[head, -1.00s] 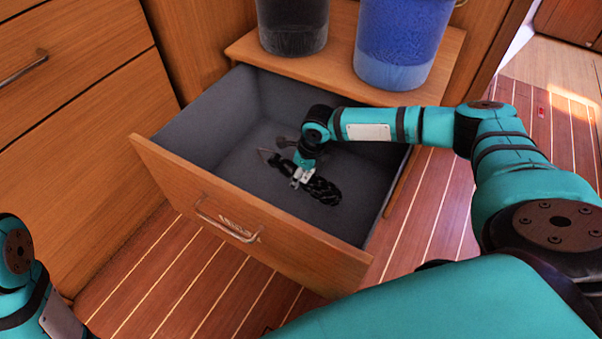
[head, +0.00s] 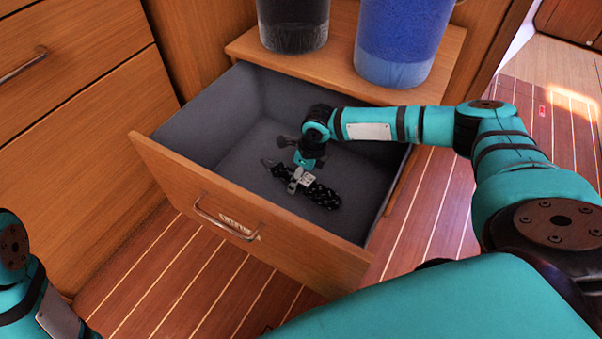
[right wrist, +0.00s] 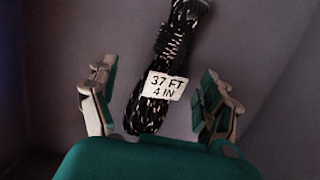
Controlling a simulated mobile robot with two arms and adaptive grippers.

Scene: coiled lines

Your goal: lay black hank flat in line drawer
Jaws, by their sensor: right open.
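The black hank (head: 322,196), a bundle of black line with light flecks, lies on the grey floor of the open line drawer (head: 252,150). In the right wrist view the hank (right wrist: 170,50) carries a white tag (right wrist: 164,86) reading "37 FT 4 IN". My right gripper (head: 296,180) is over the hank inside the drawer. In the right wrist view its fingers (right wrist: 160,108) are spread wide, one on each side of the hank, and apart from it. My left gripper is out of view; only part of that arm shows at the lower left of the head view.
A blue bucket (head: 402,40) and a dark bucket (head: 293,22) stand on a wooden shelf (head: 330,60) behind the drawer. The drawer front (head: 245,215) has a metal handle. Drawer floor around the hank is bare. Closed cabinets stand at left.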

